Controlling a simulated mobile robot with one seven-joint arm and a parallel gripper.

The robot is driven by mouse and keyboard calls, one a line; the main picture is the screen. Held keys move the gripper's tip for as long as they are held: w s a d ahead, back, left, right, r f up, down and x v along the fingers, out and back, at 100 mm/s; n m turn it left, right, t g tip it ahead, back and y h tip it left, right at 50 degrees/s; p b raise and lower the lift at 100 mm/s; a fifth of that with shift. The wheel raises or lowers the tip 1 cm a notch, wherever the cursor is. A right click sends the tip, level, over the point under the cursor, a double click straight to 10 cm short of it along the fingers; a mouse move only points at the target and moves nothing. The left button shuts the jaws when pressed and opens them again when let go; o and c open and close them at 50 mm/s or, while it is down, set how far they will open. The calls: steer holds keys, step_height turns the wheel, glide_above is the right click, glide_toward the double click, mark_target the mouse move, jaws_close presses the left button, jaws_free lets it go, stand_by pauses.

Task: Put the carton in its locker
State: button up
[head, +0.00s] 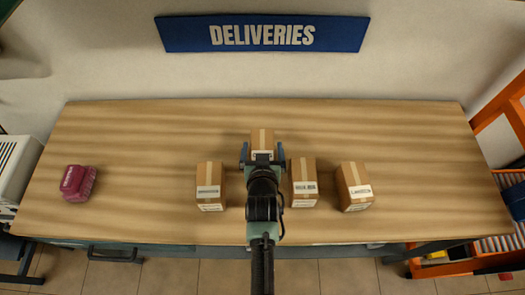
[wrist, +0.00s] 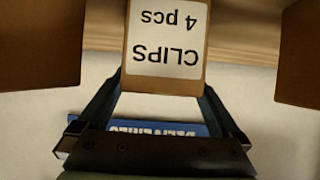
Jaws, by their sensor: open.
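A brown carton (head: 262,138) stands on the wooden table in the head view, directly in front of my gripper (head: 262,152). In the wrist view the carton (wrist: 165,45) has a white label that reads "CLIPS 4 pcs", upside down. My gripper (wrist: 163,88) is open, with one finger at each side of the carton's near end. I cannot tell whether the fingers touch it. Other cartons stand on the table: one to the left (head: 210,180) and two to the right (head: 303,180), (head: 354,185). Their labels are too small to read. No locker is recognisable.
A maroon object (head: 78,183) lies at the table's left end. A blue "DELIVERIES" sign (head: 262,35) hangs on the wall behind. An orange rack (head: 497,130) stands at the right. The table (head: 140,140) is clear on the left middle and along the back.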

steer(key=shift+w+f, duration=0.2)
steer(key=shift+w, duration=0.2)
steer(key=c, duration=1.5)
steer(key=shift+r, duration=0.1)
jaws_close()
